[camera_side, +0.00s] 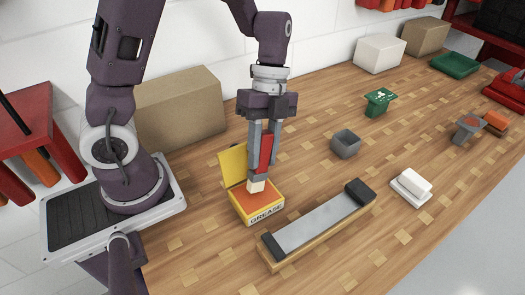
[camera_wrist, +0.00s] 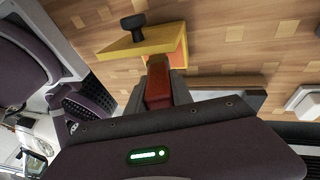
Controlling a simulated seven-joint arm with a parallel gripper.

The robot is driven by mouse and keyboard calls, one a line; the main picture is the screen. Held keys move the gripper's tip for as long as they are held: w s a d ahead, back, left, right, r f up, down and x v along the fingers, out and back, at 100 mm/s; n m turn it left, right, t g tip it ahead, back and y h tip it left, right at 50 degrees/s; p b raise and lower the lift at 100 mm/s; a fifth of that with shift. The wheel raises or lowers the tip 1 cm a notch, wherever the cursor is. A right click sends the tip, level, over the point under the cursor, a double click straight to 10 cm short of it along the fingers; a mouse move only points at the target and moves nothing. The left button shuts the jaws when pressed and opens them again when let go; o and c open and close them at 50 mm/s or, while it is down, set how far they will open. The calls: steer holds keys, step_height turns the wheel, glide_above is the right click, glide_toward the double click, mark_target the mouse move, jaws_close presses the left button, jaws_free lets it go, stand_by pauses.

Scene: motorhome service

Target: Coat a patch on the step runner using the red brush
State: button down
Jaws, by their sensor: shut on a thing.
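My gripper (camera_side: 262,160) is shut on the red brush (camera_side: 265,152), which it holds upright with its pale bristle end down. The bristle end is at the orange top of the yellow grease box (camera_side: 256,212); I cannot tell how deep it sits. The box's yellow lid (camera_side: 232,166) stands open at the back. In the wrist view the red brush (camera_wrist: 158,88) shows between the fingers, and its tip is hidden. The step runner (camera_side: 316,223), a grey strip with black end blocks on a wooden base, lies just right of the grease box. No coated patch shows on it.
A grey cup (camera_side: 345,144), a green object (camera_side: 378,101) and a white block on a tray (camera_side: 411,187) stand to the right. A cardboard box (camera_side: 180,108) stands behind my arm. Wooden table is clear between them.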

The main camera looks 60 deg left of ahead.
mark_target(263, 135)
steer(key=shift+f, duration=0.6)
stand_by(1.2)
steer(key=shift+r, duration=0.1)
steer(key=shift+r, duration=3.45)
